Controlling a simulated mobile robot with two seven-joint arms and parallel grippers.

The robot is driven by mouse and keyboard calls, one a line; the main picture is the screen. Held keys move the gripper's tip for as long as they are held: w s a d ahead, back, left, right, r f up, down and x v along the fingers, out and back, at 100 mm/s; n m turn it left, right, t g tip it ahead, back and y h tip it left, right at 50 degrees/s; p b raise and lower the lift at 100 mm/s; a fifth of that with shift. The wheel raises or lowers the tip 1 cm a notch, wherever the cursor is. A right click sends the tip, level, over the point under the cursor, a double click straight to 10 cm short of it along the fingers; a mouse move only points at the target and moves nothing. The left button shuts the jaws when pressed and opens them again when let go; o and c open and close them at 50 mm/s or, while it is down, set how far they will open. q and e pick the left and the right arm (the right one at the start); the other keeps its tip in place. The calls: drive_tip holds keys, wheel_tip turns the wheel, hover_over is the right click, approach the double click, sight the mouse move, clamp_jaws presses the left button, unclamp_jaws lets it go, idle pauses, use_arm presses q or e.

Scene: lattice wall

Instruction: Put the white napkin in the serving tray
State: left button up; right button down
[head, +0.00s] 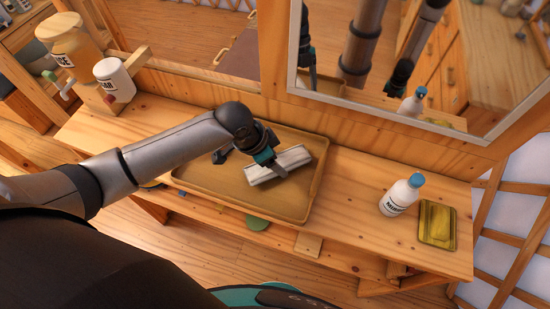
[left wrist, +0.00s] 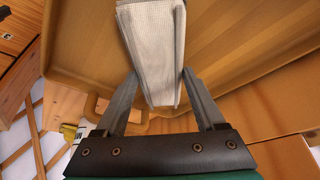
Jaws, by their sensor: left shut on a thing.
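The white napkin (head: 278,164) is a folded, ribbed white bundle over the serving tray in the head view. It also shows large between the fingers in the left wrist view (left wrist: 155,50). The serving tray (head: 225,184) is a shallow tan tray with a raised rim, on the wooden dresser top; it fills much of the left wrist view (left wrist: 240,45). My left gripper (head: 272,168) is shut on the napkin, inside the tray's outline. Whether the napkin touches the tray floor I cannot tell. My right gripper is not seen directly.
A white bottle with a blue cap (head: 401,194) and a yellow-green sponge on a dish (head: 437,222) stand to the right of the tray. Jars (head: 114,77) stand at the back left. A framed mirror (head: 400,60) rises behind the dresser top (head: 350,205).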

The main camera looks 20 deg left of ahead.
use_arm(q)
drive_tip(key=shift+f+b, duration=0.35)
drive_tip(key=shift+f, duration=0.3)
drive_tip(key=o, duration=1.3)
drive_tip(key=shift+r, duration=0.1)
drive_tip(key=shift+w+d+p+v, duration=0.1)
drive_tip(key=shift+w+p+v, duration=0.05)
drive_tip(key=shift+p+v, duration=1.8)
drive_tip(key=shift+w+d+p+v, duration=0.1)
drive_tip(key=shift+p+v, duration=1.35)
drive_tip(key=shift+p, duration=0.9)
drive_tip(key=shift+d+r, duration=0.1)
drive_tip(key=shift+r, duration=0.05)
drive_tip(key=v, duration=1.5)
drive_tip(key=shift+r, duration=0.15)
